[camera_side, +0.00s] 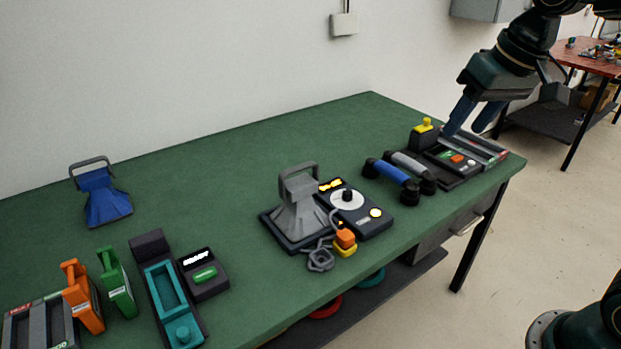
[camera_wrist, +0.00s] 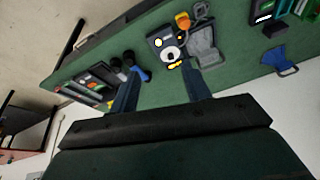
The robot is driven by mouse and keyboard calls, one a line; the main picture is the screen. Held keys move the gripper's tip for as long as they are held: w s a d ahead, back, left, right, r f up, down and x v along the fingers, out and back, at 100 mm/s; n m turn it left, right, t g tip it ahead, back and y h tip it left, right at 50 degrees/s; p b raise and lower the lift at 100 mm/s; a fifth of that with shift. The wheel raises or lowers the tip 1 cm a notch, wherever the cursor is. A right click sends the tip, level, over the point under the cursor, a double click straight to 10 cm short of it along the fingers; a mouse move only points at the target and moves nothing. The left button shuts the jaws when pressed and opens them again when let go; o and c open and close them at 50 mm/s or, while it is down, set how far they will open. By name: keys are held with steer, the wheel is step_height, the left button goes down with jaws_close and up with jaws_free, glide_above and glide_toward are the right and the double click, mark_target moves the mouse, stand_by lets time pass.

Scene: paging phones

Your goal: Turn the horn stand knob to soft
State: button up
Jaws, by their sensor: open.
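The horn stand (camera_side: 347,205) is a dark box on the green table with a round white knob (camera_side: 347,197), lit yellow marks behind the knob and a round yellow light in front. A grey horn (camera_side: 299,212) stands upright on a dark base at its left. In the wrist view the knob (camera_wrist: 170,53) shows near the top middle, beside the grey horn (camera_wrist: 207,54). The knob's exact setting is too small to read. My gripper (camera_side: 472,118) is open and empty, above the table's right end, well apart from the knob. Its two blue fingers also show in the wrist view (camera_wrist: 160,92).
Blue and grey handsets (camera_side: 398,172) and a dark panel with a yellow-topped block (camera_side: 424,127) lie between my gripper and the stand. Orange and yellow blocks (camera_side: 345,240) sit at the stand's front. A blue horn (camera_side: 102,197) and a teal tray (camera_side: 168,290) are left.

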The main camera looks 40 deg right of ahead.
steer(key=w+f+m+g, duration=0.1)
steer(key=w+f+m, duration=0.1)
steer(key=w, duration=0.8)
steer(key=m+g, duration=0.3)
steer(key=m, duration=0.1)
glide_above(348, 191)
step_height(348, 191, down, 16)
steer(key=shift+s, duration=0.15)
steer(key=shift+d+f, duration=0.1)
step_height(348, 191, down, 14)
steer(key=shift+r, duration=0.25)
steer(key=c, duration=1)
